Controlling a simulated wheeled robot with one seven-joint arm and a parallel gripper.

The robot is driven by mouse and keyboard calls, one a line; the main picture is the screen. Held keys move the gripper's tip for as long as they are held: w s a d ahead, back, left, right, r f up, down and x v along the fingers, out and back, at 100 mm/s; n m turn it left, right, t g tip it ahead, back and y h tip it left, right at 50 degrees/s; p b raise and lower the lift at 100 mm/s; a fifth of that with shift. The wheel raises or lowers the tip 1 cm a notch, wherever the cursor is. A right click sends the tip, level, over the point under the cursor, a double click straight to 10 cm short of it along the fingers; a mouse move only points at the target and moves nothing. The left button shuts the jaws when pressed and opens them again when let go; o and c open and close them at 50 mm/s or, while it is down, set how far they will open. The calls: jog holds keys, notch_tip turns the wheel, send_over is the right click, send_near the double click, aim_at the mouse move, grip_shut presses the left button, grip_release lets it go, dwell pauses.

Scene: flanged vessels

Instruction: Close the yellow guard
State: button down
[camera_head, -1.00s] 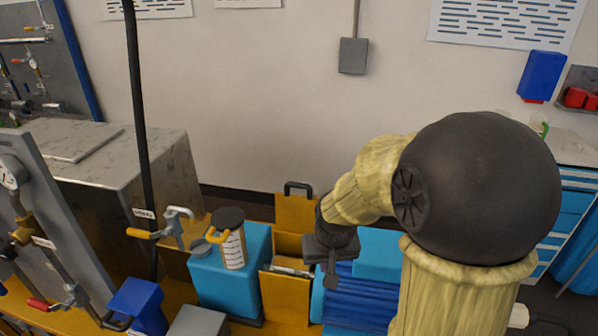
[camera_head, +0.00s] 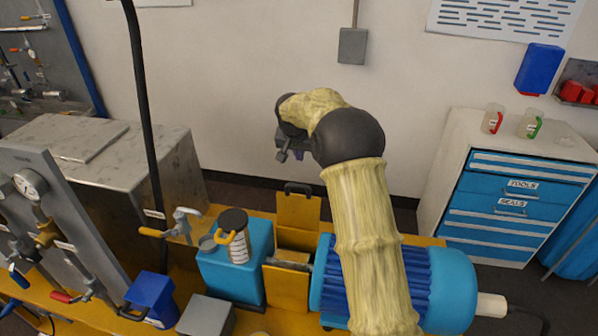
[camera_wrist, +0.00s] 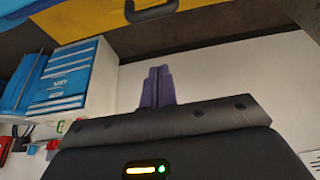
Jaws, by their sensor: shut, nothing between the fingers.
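The yellow guard (camera_head: 288,286) sits between the light-blue pump block and the blue ribbed motor. Its yellow lid (camera_head: 299,213) stands upright at the back, with a black handle (camera_head: 298,187) on top, so the guard is open. My gripper (camera_head: 283,155) is raised behind and above the lid, in front of the wall, apart from the handle. In the wrist view, my purple fingers (camera_wrist: 157,87) are together and empty. The yellow lid (camera_wrist: 95,20) and its black handle (camera_wrist: 150,12) show upside down at the top edge there.
The blue motor (camera_head: 440,285) is right of the guard, partly behind my arm. The light-blue pump block (camera_head: 232,275) with an oil cup (camera_head: 235,240) is on the left. A black upright pole (camera_head: 145,120) stands further left. The air before the wall is free.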

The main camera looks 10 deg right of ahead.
jog(key=shift+w, duration=0.15)
notch_tip(320, 180, down, 9)
jog(key=p, duration=0.6)
jog(key=shift+p, duration=0.35)
dwell(0.3)
jog(key=shift+f, duration=0.15)
jog(key=shift+a+f+b, duration=0.1)
jog(key=shift+a+b, duration=0.05)
jog(key=shift+b, duration=0.8)
jog(key=shift+s+t, duration=0.25)
jog(key=shift+t, duration=0.05)
